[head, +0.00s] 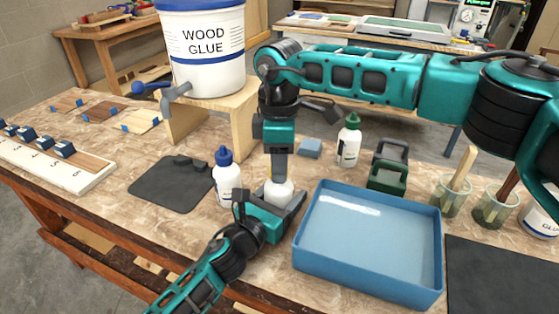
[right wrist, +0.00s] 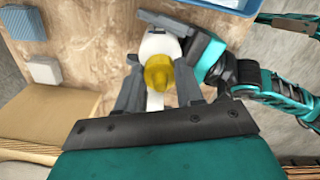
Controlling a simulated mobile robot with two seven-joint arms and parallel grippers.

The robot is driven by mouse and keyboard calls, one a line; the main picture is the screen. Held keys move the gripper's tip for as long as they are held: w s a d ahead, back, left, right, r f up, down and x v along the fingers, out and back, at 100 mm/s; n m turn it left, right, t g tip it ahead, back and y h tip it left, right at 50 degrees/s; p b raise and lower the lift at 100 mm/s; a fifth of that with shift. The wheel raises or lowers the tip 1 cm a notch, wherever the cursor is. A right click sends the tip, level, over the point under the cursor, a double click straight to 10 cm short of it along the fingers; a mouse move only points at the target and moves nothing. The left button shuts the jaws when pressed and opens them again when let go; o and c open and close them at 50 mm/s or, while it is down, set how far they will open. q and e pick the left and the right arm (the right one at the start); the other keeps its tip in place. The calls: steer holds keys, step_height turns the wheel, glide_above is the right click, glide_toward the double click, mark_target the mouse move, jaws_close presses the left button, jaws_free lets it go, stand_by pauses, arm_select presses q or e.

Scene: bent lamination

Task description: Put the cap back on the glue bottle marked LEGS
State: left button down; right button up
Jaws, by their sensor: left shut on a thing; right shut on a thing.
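A white glue bottle (head: 279,193) stands on the bench, held between the jaws of my left gripper (head: 270,204). It also shows in the right wrist view (right wrist: 160,45). My right gripper (head: 279,172) points down from above the bottle and is shut on a yellow cap (right wrist: 159,73). The cap is over the bottle's top; I cannot tell whether it is seated. The bottle's label is hidden. A blue-capped bottle (head: 227,180) stands just left, and a green-capped bottle (head: 349,144) stands behind to the right. Their small label words are unreadable.
A blue tray (head: 368,278) lies close right of my left gripper. A wood glue bucket (head: 205,62) sits on a wooden stand (head: 240,112) behind. A dark mat (head: 165,193) lies left. Cups with brushes (head: 450,196) stand at right.

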steer(key=m, duration=0.3)
steer(key=shift+s+a, duration=0.1)
steer(key=shift+a, duration=0.05)
steer(key=shift+m, duration=1)
steer(key=o, duration=1)
steer(key=shift+r, duration=2.25)
steer(key=shift+c, duration=0.3)
